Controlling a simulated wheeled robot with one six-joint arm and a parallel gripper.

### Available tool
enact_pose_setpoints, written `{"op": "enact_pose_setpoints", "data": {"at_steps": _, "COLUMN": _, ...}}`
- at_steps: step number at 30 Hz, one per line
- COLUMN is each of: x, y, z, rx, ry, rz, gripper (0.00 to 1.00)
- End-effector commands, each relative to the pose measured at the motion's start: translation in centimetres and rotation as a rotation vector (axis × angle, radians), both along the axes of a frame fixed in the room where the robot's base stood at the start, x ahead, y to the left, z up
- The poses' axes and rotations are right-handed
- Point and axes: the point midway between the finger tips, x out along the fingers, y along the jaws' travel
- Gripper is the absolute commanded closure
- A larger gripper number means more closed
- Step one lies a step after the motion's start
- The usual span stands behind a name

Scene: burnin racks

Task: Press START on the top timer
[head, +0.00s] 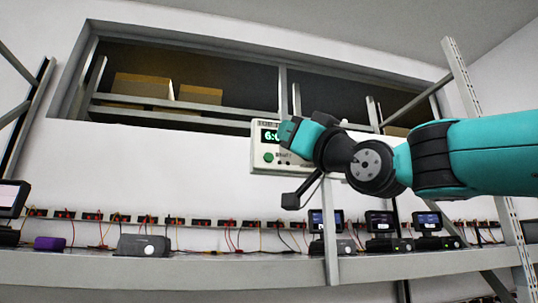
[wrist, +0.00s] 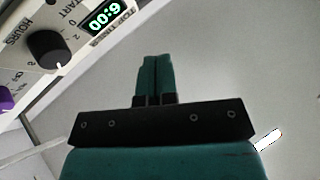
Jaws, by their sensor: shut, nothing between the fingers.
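The top timer (head: 258,167) is a pale box on the wall above the bench, with a lit green display and a round green button (head: 268,157) at its lower left. In the wrist view its panel (wrist: 70,22) fills the upper left, turned about upside down. It shows the display (wrist: 105,17), reading 6:00, a black knob (wrist: 45,52) and the words START, HOURS and TOP TIMER. The START button itself is not clear there. My gripper (wrist: 154,58) is shut and empty, its fingertips beside the panel. In the head view my gripper (head: 288,131) covers the timer's right part.
A long bench (head: 200,266) runs below, with a grey device (head: 144,245), a purple box (head: 49,243) and several small screens (head: 380,222). Cables and sockets line the wall. A recessed shelf holds cardboard boxes (head: 140,85). A metal upright (head: 330,230) stands below my gripper.

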Motion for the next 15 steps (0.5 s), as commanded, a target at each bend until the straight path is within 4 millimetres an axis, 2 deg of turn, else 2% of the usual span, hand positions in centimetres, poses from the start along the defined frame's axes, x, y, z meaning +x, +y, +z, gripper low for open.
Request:
{"op": "enact_pose_setpoints", "data": {"at_steps": 10, "x": -0.01, "y": 0.01, "z": 0.17, "rx": 0.004, "ry": -0.005, "rz": 0.001, "gripper": 1.0}}
{"op": "enact_pose_setpoints", "data": {"at_steps": 15, "x": 0.93, "y": 0.28, "z": 0.34, "rx": 0.002, "ry": -0.003, "rz": -0.001, "gripper": 1.0}}
